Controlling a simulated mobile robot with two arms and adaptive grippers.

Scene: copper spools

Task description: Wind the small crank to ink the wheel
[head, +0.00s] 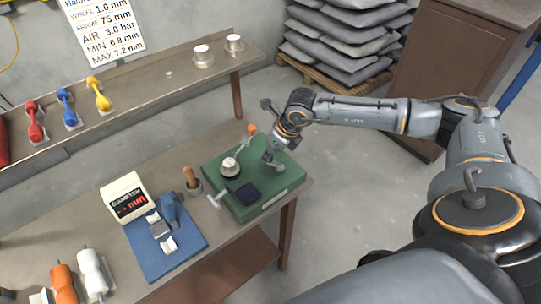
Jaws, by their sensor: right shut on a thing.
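A green base plate (281,192) lies near the right end of the bench. On it stands a small round metal wheel or dial unit (230,167) with a light top. A lever with an orange knob (251,129) rises behind it, and a dark square pad (248,194) lies in front. A grey T-shaped handle (216,201) sticks out at the plate's left front. My right gripper (271,158) reaches down over the plate's right rear part, shut on what seems to be the small crank, mostly hidden by the fingers. My left gripper is out of view.
A gauge box (124,198) and a blue mat (192,241) with a blue instrument lie to the left on the bench. White and orange spools (92,272) lie at the lower left. Floor right of the bench is clear.

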